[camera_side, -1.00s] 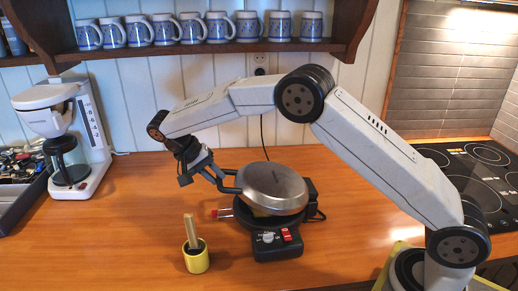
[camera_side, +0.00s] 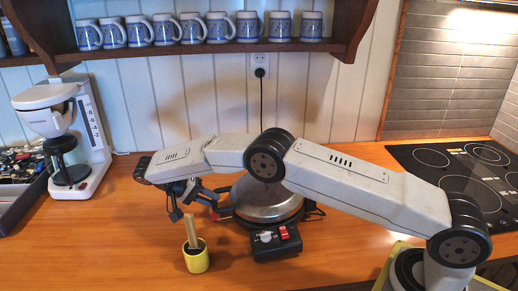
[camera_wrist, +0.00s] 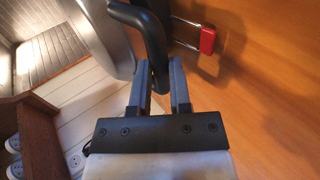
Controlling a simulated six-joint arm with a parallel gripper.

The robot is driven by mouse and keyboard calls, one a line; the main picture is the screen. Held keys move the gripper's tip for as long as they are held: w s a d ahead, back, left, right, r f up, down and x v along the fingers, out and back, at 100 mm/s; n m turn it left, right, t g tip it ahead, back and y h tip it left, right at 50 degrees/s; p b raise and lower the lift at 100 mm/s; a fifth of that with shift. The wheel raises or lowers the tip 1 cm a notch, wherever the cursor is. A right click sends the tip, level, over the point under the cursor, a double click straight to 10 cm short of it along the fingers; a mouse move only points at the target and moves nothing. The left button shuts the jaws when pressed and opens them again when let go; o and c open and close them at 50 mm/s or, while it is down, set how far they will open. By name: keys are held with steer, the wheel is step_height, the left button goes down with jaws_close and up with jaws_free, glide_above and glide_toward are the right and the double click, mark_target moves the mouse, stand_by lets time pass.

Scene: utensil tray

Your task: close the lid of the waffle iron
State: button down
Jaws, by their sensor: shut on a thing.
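The waffle iron's base (camera_side: 273,245) sits on the counter with a white knob and a red switch on its front. Its silver domed lid (camera_side: 265,213) is low over the base and looks nearly level; my arm hides part of it. I cannot tell whether lid and base touch all round. My gripper (camera_side: 207,200) is at the lid's left side. In the wrist view my gripper (camera_wrist: 160,75) is shut on the black lid handle (camera_wrist: 153,42), which runs between the two fingers. The base's red-tipped metal handle (camera_wrist: 207,40) shows beside it.
A yellow cup (camera_side: 196,260) with a wooden-handled tool stands in front, close below my gripper. A coffee maker (camera_side: 62,125) and a utensil tray (camera_side: 18,185) are at the left. A mug shelf (camera_side: 210,47) hangs behind. A cooktop (camera_side: 465,170) is at the right.

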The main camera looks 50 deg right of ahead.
steer(key=shift+s+d+f, duration=0.2)
steer(key=shift+f, duration=0.4)
steer(key=c, duration=0.6)
jaws_free()
steer(key=shift+a+r, duration=0.1)
steer(key=shift+w+r, duration=0.1)
steer(key=shift+r, duration=0.05)
steer(key=shift+r, duration=0.1)
steer(key=shift+r, duration=1.55)
steer(key=shift+s+d+r, duration=0.2)
steer(key=shift+s+r, duration=1.2)
steer(key=shift+r, duration=0.1)
steer(key=shift+s+d+r, duration=0.15)
steer(key=shift+s+r, duration=1.2)
steer(key=shift+r, duration=0.1)
steer(key=shift+s+d+r, duration=0.15)
steer(key=shift+s+r, duration=0.5)
steer(key=shift+s, duration=0.75)
steer(key=shift+s+d+r, duration=0.1)
steer(key=shift+s+r, duration=0.5)
steer(key=shift+s, duration=0.85)
steer(key=shift+s+d+r, duration=0.15)
steer(key=shift+s+r, duration=0.5)
steer(key=shift+s, duration=0.75)
